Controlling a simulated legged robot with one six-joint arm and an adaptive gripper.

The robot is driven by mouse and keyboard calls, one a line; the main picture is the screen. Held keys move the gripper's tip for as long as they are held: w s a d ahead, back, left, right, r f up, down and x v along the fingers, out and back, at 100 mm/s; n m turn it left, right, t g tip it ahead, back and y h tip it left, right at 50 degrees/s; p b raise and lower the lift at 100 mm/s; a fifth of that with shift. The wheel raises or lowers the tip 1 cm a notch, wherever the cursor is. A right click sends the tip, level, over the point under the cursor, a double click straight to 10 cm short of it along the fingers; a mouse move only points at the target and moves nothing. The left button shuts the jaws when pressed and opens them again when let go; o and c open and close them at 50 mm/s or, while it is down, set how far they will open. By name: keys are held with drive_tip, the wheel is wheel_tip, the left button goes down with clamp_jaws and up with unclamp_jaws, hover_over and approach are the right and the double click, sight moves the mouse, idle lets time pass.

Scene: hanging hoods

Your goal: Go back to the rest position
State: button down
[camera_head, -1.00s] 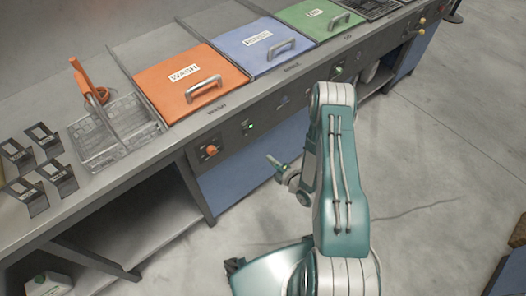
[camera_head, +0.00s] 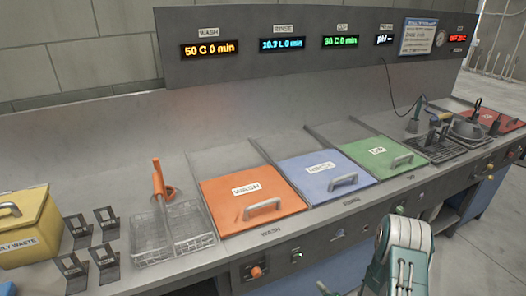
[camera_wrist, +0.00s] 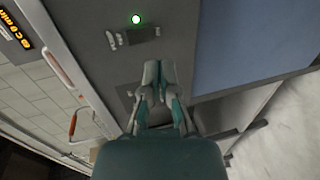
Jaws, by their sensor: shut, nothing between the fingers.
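My gripper (camera_wrist: 160,80) shows in the wrist view with its two fingers together and nothing between them. It points at the grey front panel (camera_wrist: 90,25) of the counter, below a lit green button (camera_wrist: 136,19). In the head view my teal and white arm rises at the bottom right, in front of the counter.
The counter carries an orange wash lid (camera_head: 250,205), a blue lid (camera_head: 325,178), a green lid (camera_head: 385,155), a wire basket (camera_head: 170,230), several black holders (camera_head: 107,258) and a yellow waste bin (camera_head: 25,228). Open floor (camera_head: 480,255) lies at the right.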

drive_tip(key=w+d+r+m+g+h, duration=0.1)
drive_tip(key=w+r+m+h, duration=0.15)
drive_tip(key=r, duration=0.45)
drive_tip(key=w+d+r+m+g+h, duration=0.1)
drive_tip(key=w+r+m, duration=0.15)
drive_tip(key=r, duration=0.45)
wheel_tip(320, 180, up, 12)
drive_tip(key=s+m+g+h, duration=0.2)
drive_tip(key=s+m+h, duration=0.1)
drive_tip(key=m, duration=0.2)
drive_tip(key=s+a+r+m+g, duration=0.1)
drive_tip(key=s+r+m, duration=0.3)
drive_tip(key=s, duration=0.5)
drive_tip(key=s+a+r+m+g, duration=0.2)
drive_tip(key=s+a+r+m, duration=0.2)
drive_tip(key=s, duration=0.5)
drive_tip(key=s+a+r+m+g, duration=0.1)
drive_tip(key=s+r+m, duration=0.3)
drive_tip(key=s, duration=0.5)
wheel_tip(320, 180, up, 2)
drive_tip(key=shift+a+r+g+y, duration=0.25)
drive_tip(key=shift+a+g+y, duration=0.1)
drive_tip(key=shift+a, duration=0.4)
